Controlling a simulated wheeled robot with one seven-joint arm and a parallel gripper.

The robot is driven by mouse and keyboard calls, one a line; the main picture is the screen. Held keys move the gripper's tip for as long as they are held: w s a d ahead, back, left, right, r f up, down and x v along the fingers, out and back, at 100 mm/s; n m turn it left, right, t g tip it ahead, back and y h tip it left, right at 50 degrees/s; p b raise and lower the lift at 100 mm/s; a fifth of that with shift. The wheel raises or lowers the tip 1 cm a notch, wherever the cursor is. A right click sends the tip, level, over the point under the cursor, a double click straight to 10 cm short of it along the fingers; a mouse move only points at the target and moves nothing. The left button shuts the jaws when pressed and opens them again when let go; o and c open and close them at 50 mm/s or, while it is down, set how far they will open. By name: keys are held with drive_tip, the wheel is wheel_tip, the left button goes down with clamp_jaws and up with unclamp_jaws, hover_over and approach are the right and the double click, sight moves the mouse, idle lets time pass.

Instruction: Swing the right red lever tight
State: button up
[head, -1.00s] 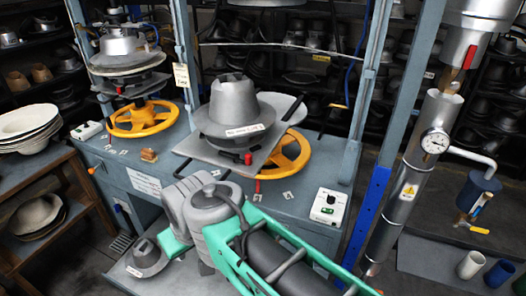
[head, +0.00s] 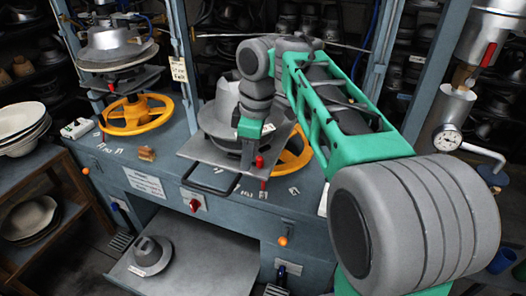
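The right press holds a grey metal hat form (head: 222,122) on a flat grey plate (head: 200,150). A small red lever end (head: 259,161) shows above the plate's right front corner. A second red piece (head: 263,184) hangs just below the plate's edge. My gripper (head: 247,160) points down over the plate's front right part, beside the upper red lever end. I cannot tell if the gripper touches the lever. Its fingers are small and dark here, and their gap cannot be made out. My wrist and arm hide the right part of the hat form.
A yellow handwheel (head: 290,158) sits behind the plate, partly hidden by my arm. A black bar handle (head: 211,187) sticks out in front. A left press with a yellow handwheel (head: 137,114) stands apart. A red handle (head: 488,54) is on the pipe at right.

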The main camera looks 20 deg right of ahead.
sight(259, 157)
drive_tip(key=w+d+n, duration=0.1)
drive_tip(key=w+n, duration=0.1)
drive_tip(key=w+d+n+h, duration=0.1)
drive_tip(key=n, duration=0.1)
drive_tip(key=w+d+r+n+g, duration=0.1)
drive_tip(key=w+d+n, duration=0.1)
drive_tip(key=shift+w+d+p, duration=0.1)
drive_tip(key=shift+w+p, duration=0.2)
drive_tip(key=shift+d+f+b, duration=0.1)
drive_tip(key=shift+f+b, duration=0.25)
drive_tip(key=shift+f, duration=0.05)
wheel_tip(259, 157, down, 7)
drive_tip(key=b, duration=0.6)
drive_tip(key=shift+b, duration=0.3)
clamp_jaws()
